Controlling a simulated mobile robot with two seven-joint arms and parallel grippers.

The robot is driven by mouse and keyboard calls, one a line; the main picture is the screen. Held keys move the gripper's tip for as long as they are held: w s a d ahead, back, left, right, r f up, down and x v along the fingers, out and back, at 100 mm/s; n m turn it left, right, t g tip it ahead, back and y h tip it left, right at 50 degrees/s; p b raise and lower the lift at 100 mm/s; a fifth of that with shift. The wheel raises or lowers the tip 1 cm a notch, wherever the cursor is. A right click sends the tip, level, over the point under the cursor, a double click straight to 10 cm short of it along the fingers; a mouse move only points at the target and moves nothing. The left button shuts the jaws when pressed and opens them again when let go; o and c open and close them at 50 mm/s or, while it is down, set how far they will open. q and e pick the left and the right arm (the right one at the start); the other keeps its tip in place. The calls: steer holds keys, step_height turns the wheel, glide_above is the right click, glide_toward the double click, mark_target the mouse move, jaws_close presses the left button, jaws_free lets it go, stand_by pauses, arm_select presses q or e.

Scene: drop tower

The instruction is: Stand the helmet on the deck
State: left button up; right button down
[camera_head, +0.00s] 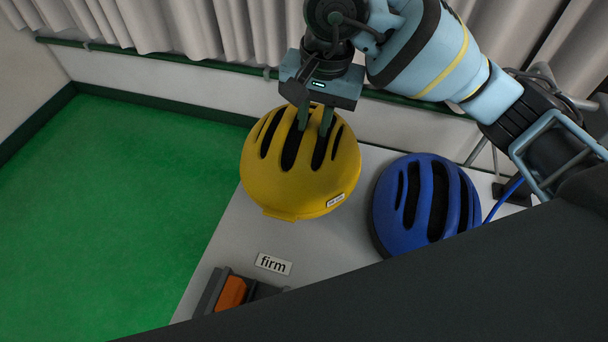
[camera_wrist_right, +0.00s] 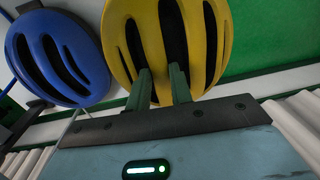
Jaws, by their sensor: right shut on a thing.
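A yellow helmet (camera_head: 290,180) with dark vent slots is at the left part of a pale deck (camera_head: 340,250) in the head view. A blue helmet (camera_head: 428,200) sits to its right. My right gripper (camera_head: 315,122) comes down from above, its green fingers in the yellow helmet's vents, shut on a rib of the shell. The wrist view shows the fingers at the yellow helmet (camera_wrist_right: 165,50), with the blue helmet (camera_wrist_right: 60,55) beside it. Whether the yellow helmet touches the deck cannot be told. My left gripper is not in view.
A label reading "firm" (camera_head: 273,264) lies on the deck, near a dark grey and orange block (camera_head: 232,293). Green floor (camera_head: 110,210) is open to the left. A white wall and curtains (camera_head: 190,25) are behind. A dark shape covers the lower right.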

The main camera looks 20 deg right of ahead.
step_height(320, 180, down, 9)
steer(key=shift+r, duration=0.15)
stand_by(0.5)
steer(key=shift+f, duration=0.2)
steer(key=c, duration=1.3)
jaws_free()
steer(key=shift+o, duration=0.2)
steer(key=shift+r, duration=0.1)
steer(key=r, duration=0.7)
steer(key=shift+s+d+r, duration=0.1)
steer(key=shift+d+r, duration=0.2)
steer(key=shift+d, duration=0.05)
